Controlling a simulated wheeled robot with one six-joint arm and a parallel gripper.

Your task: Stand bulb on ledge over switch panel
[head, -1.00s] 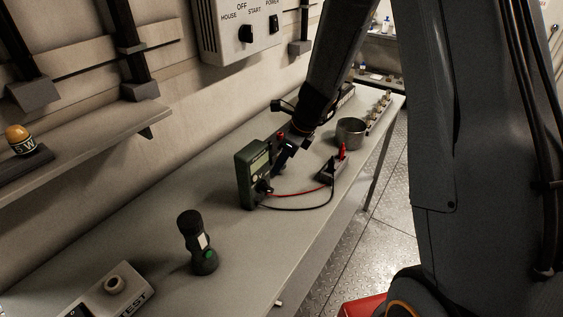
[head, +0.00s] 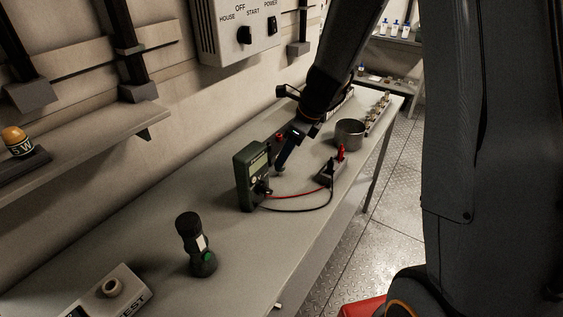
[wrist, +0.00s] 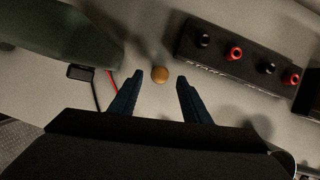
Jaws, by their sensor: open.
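A small round amber-brown thing (wrist: 160,74), which looks like the bulb from above, lies between and just beyond my fingertips in the wrist view. My gripper (wrist: 158,92) is open, with a finger on each side and nothing held. In the head view my gripper (head: 280,168) reaches down behind the green meter, and I cannot make out the bulb there. The switch panel (head: 237,30) is a pale wall box marked HOUSE, OFF, START and POWER, with a black knob. A ledge over it is not in view.
The green meter (head: 251,177) stands close to my gripper, its leads running to a small box (head: 331,171). A black terminal strip (wrist: 243,53) lies right of the bulb. A metal cup (head: 350,133), torch (head: 197,245) and amber-domed lamp (head: 14,139) stand farther off.

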